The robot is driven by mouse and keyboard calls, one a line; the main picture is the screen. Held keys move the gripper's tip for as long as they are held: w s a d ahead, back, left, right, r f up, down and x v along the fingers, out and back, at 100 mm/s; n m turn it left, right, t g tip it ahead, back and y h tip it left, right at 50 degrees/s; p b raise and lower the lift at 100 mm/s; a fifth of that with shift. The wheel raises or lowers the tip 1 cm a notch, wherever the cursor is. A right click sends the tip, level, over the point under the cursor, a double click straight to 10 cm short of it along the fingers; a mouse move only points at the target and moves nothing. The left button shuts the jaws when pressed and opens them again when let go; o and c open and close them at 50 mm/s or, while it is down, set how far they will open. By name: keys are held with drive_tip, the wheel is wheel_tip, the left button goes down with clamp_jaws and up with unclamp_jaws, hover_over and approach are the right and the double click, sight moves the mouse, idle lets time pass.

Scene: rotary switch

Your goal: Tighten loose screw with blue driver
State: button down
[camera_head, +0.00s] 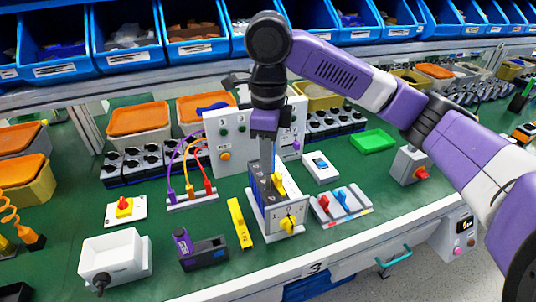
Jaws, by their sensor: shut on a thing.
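My gripper (267,165) points straight down over the rotary switch unit (262,217) near the middle of the bench. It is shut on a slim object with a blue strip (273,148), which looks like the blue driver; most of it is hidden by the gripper. The unit has a dark grey panel with a yellow knob (278,184) and a white front with another yellow knob (287,223). The held object's lower end is close to the panel; I cannot tell whether it touches. The loose screw is too small or hidden to make out.
A yellow bar (239,222) and a black-and-purple device (200,249) lie left of the unit. A red-and-blue switch block (340,204) is right. A white control box (228,140) stands behind. Some green bench top (370,190) is clear at right.

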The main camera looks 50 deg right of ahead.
drive_tip(key=m+p, duration=0.3)
drive_tip(key=m, duration=0.1)
drive_tip(key=shift+r, duration=0.2)
drive_tip(key=m+p, duration=0.1)
drive_tip(key=m, duration=0.2)
drive_tip(key=shift+f+m+p, duration=0.25)
drive_tip(key=shift+m+p, duration=0.05)
drive_tip(key=shift+m, duration=0.2)
